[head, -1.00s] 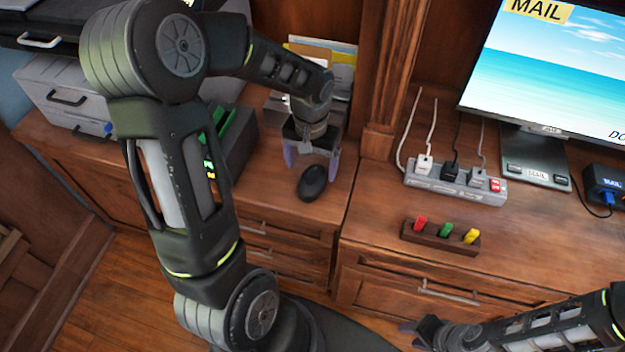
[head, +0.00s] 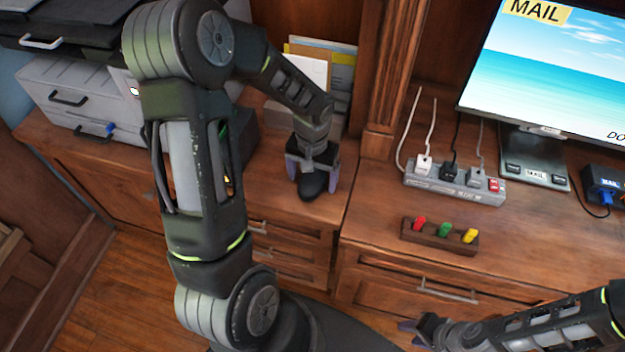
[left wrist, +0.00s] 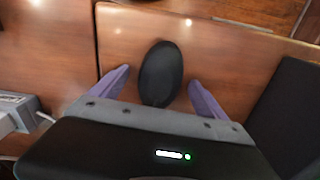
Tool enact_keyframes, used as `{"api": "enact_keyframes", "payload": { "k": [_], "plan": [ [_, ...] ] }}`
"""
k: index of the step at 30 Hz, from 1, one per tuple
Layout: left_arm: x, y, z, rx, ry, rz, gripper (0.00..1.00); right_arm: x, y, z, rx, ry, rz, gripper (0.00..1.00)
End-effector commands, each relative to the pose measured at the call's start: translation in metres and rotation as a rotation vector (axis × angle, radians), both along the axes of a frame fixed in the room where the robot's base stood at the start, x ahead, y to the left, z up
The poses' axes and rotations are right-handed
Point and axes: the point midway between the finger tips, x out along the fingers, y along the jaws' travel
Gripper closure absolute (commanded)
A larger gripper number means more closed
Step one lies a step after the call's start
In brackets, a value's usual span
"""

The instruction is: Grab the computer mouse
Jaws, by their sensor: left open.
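A black oval computer mouse (head: 312,186) lies on the wooden desktop of the left cabinet, near its front edge. My left gripper (head: 312,180) is above it, with its purple fingers open on either side of the mouse and its palm hiding the mouse's rear part. In the left wrist view the mouse (left wrist: 161,74) lies between the two spread fingers (left wrist: 162,88), with a gap on each side. My right gripper (head: 425,330) is at the bottom, in front of the right cabinet and away from the mouse; whether its jaws are open is unclear.
A power strip (head: 455,183) with plugs, a monitor (head: 555,70) and a dark block with red, green and yellow pieces (head: 440,236) are on the right desk. A paper holder (head: 330,75) stands behind my left gripper. A wooden pillar (head: 388,70) divides the desks.

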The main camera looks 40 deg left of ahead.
Motion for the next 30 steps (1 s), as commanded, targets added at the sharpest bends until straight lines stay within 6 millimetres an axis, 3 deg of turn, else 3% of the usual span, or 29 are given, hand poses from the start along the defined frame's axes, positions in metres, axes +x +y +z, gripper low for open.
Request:
{"api": "enact_keyframes", "payload": {
  "k": [5, 30],
  "plan": [
    [0.0001, 0.0000, 0.0002, 0.000, 0.000, 0.000, 0.16, 0.0000, 0.0000, 0.0000, 0.000, 0.000, 0.000, 0.64],
    [0.0002, 0.0000, 0.0004, 0.000, 0.000, 0.000, 0.84, 0.0000, 0.0000, 0.0001, 0.000, 0.000, 0.000, 0.64]
  ]
}}
